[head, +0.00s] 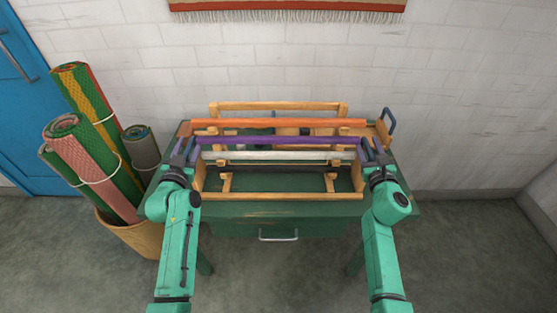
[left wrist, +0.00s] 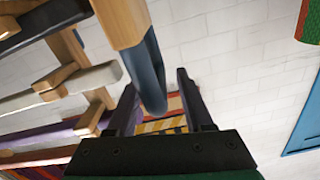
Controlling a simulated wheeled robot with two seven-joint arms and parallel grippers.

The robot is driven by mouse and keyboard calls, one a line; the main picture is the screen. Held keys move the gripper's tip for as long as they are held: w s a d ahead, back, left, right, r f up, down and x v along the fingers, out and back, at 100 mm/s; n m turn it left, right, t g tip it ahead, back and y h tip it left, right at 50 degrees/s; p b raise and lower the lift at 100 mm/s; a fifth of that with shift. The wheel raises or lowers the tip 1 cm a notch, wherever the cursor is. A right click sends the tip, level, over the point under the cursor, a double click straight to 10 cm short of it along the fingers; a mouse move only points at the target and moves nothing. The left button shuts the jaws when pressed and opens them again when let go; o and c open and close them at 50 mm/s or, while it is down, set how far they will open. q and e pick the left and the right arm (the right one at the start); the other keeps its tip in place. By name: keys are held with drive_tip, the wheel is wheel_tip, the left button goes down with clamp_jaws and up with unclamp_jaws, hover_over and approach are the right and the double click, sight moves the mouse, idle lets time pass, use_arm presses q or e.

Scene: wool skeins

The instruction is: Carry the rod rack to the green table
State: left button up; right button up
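The rod rack (head: 280,196) is a light wooden frame with orange, purple, white and black rods across it. It is over the green table (head: 225,226); I cannot tell whether its feet touch the top. My left gripper (head: 184,152) is at its left end. In the left wrist view, a dark blue handle (left wrist: 151,75) on a wooden bar lies between the left gripper's fingers (left wrist: 160,98), which are spread with a gap. My right gripper (head: 374,152) is at the right end with its fingers apart. The handle part there is mostly hidden.
A blue loop handle (head: 390,120) stands at the back right. A wicker basket (head: 135,236) with rolled rugs (head: 90,155) stands close to the table's left side. A white brick wall (head: 450,110) is behind, and a blue door (head: 22,100) is at left. Floor at right is clear.

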use_arm(q)
drive_tip(key=shift+s+f, duration=0.15)
drive_tip(key=shift+s, duration=0.25)
use_arm(e)
drive_tip(key=shift+s, duration=0.2)
use_arm(q)
drive_tip(key=s, duration=1.1)
use_arm(e)
drive_tip(key=s, duration=1.1)
drive_tip(key=shift+s, duration=0.35)
use_arm(q)
drive_tip(key=shift+s, duration=0.1)
